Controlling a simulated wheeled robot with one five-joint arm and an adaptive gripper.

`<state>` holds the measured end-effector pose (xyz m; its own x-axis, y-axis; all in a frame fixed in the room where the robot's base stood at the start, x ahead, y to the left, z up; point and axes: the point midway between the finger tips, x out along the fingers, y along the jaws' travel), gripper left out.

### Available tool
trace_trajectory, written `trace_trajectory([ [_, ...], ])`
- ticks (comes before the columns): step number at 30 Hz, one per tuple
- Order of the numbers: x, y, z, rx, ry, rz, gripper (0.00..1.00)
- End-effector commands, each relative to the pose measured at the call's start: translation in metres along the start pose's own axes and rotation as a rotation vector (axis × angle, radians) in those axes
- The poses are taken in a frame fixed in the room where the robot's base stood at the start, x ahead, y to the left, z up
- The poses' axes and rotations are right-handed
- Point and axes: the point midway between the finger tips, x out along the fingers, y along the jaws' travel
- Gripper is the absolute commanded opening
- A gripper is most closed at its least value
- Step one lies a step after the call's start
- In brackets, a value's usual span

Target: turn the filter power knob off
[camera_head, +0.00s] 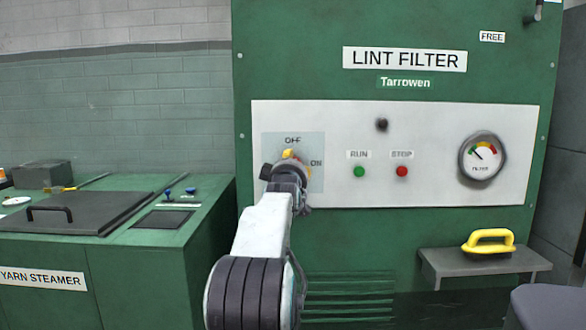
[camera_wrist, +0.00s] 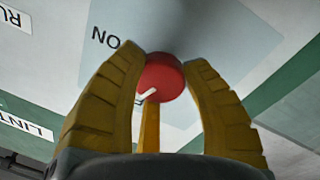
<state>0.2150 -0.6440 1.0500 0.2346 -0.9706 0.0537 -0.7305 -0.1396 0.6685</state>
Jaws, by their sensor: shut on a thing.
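The red filter power knob (camera_wrist: 161,78) sits between my gripper's two yellow fingers in the wrist view. My gripper (camera_wrist: 166,64) is shut on it, a finger on each side. A short white mark on the knob points to the lower left there, with the ON label (camera_wrist: 118,38) to its left. A narrow yellow bar (camera_wrist: 150,126) runs down from the knob; I cannot tell what it belongs to. In the head view my gripper (camera_head: 289,156) is at the knob's light-blue plate (camera_head: 315,145), below OFF and left of ON. My gripper mostly hides the knob there.
Right of the knob are the green RUN button (camera_head: 359,171), the red STOP button (camera_head: 402,171) and a gauge (camera_head: 482,158). The yarn steamer (camera_head: 60,270) stands at left.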

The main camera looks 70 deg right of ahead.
Motion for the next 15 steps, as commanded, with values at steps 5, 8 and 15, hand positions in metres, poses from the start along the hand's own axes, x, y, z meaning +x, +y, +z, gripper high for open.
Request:
trace_trajectory([
  [5,-0.0002,0.0012,-0.0042,-0.002,0.009,0.004,0.11],
  [8,-0.0003,0.0012,-0.0044,-0.001,0.009,0.004,0.11],
  [15,-0.0003,0.0008,-0.0033,0.000,0.007,0.003,0.59],
])
